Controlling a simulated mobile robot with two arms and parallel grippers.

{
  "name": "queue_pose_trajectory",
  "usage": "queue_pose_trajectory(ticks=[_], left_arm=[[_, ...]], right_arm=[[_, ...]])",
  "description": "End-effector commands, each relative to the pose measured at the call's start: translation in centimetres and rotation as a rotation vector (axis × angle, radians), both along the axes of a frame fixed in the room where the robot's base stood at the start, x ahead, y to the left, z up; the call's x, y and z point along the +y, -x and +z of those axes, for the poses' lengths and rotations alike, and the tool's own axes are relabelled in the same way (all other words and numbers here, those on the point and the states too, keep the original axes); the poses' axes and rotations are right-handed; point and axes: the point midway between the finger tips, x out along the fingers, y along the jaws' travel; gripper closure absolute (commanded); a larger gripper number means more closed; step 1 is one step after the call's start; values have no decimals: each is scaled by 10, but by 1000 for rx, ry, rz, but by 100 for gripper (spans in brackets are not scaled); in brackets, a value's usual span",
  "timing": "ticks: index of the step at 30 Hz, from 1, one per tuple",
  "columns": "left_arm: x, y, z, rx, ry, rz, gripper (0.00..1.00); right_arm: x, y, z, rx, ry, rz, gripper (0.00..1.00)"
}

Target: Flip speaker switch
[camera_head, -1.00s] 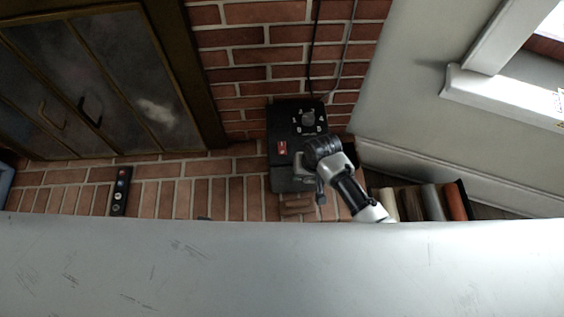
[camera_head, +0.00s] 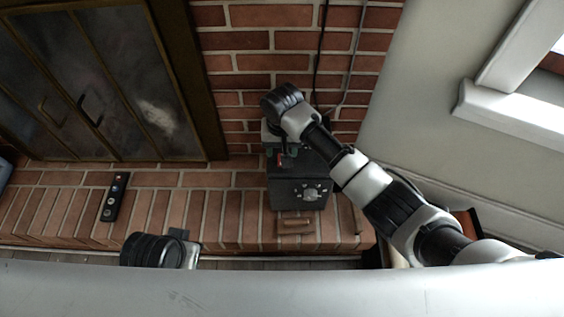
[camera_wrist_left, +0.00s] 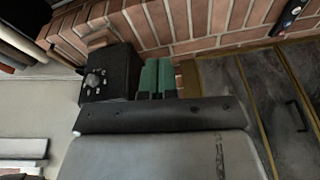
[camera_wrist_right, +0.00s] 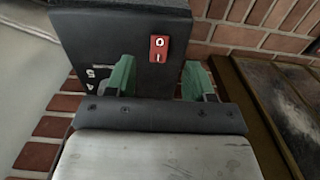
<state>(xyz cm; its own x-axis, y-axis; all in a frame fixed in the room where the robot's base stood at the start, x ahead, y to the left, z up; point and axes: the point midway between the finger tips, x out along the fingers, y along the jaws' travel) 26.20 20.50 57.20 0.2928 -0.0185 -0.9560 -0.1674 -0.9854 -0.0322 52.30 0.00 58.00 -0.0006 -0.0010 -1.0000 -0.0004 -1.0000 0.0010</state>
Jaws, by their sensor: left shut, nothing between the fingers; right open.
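The black speaker (camera_head: 300,199) stands on the brick ledge, with a round knob (camera_head: 311,194) facing the near side in the head view. Its red rocker switch, marked O and I, shows in the right wrist view (camera_wrist_right: 159,48). Which side of the rocker is pressed I cannot tell. My right gripper (camera_wrist_right: 160,78) is open, its green fingers either side of the switch in that picture, empty and close to the speaker; contact is unclear. My left gripper (camera_wrist_left: 157,72) is shut and empty, left of the speaker in the head view; the speaker also shows in the left wrist view (camera_wrist_left: 112,72).
A black remote (camera_head: 113,197) lies on the ledge to the left. A small wooden block (camera_head: 295,224) lies in front of the speaker. The fireplace doors (camera_head: 95,85) are behind left. Cables (camera_head: 345,75) hang down the brick wall. A pale wall (camera_head: 410,110) bounds the right.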

Motion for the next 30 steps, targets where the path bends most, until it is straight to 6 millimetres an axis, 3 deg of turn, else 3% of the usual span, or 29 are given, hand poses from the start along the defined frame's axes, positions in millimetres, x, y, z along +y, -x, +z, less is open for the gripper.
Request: queue_pose_trajectory(ticks=[6,9,23,30], left_arm=[[2,10,19,-16,0,1,100],[2,10,14,-13,0,1,100],[2,10,11,-14,0,1,100],[2,10,11,-14,0,1,100]], right_arm=[[-1,0,-41,1,1,0,47],[0,0,-53,1,0,0,47],[0,0,-64,-1,-1,1,47],[0,0,-64,-1,-1,1,82]])
